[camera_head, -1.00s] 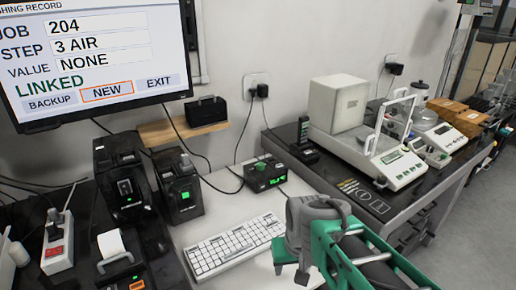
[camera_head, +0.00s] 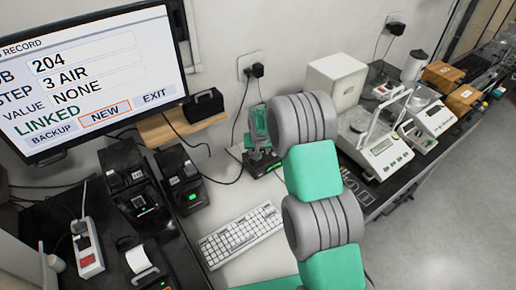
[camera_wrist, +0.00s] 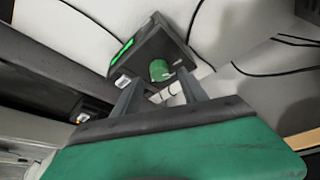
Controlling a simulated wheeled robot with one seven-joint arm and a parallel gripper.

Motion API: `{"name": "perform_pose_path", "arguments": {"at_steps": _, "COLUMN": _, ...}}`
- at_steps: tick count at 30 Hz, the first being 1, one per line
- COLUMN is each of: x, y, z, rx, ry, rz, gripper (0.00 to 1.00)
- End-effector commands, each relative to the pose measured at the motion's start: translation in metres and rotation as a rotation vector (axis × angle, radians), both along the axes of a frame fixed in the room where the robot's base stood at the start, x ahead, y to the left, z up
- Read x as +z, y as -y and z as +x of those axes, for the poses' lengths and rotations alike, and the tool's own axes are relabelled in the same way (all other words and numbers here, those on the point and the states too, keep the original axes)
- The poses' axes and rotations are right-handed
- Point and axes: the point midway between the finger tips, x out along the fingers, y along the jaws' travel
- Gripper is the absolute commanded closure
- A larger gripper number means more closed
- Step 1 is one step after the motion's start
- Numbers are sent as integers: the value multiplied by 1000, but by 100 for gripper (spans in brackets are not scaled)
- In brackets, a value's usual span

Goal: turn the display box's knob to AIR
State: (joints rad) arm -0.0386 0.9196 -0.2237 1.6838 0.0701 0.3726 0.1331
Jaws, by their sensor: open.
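The display box (camera_wrist: 146,48) is a small dark box with a lit green display strip and a green knob (camera_wrist: 159,70) on its face. In the wrist view the knob lies between the tips of my gripper (camera_wrist: 159,80), whose two fingers are apart. I cannot tell whether either finger touches it. In the head view the box (camera_head: 264,167) sits on the white table by the wall, and my gripper (camera_head: 259,150) is over it, hiding the knob and most of the box. The knob's setting cannot be read. The monitor (camera_head: 95,75) reads STEP 3 AIR, VALUE NONE, LINKED.
A white keyboard (camera_head: 240,235) lies in front of the box. Dark devices (camera_head: 180,178) stand to its left, and a balance (camera_head: 383,150) stands on the right-hand table. A black cable (camera_wrist: 275,70) runs beside the box. A wooden shelf (camera_head: 185,128) is on the wall.

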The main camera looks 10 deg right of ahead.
Motion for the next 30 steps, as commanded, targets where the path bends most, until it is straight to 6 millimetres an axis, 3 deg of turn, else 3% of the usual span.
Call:
{"name": "perform_pose_path", "arguments": {"at_steps": 6, "x": -21, "y": 0, "z": 9, "rx": 2, "ry": 0, "rz": 0, "gripper": 50}}
{"name": "perform_pose_path", "arguments": {"at_steps": 14, "x": -24, "y": 0, "z": 10, "rx": 2, "ry": 0, "rz": 0, "gripper": 51}}
{"name": "perform_pose_path", "arguments": {"at_steps": 30, "x": -23, "y": 0, "z": 9, "rx": 2, "ry": -1, "rz": 0, "gripper": 95}}
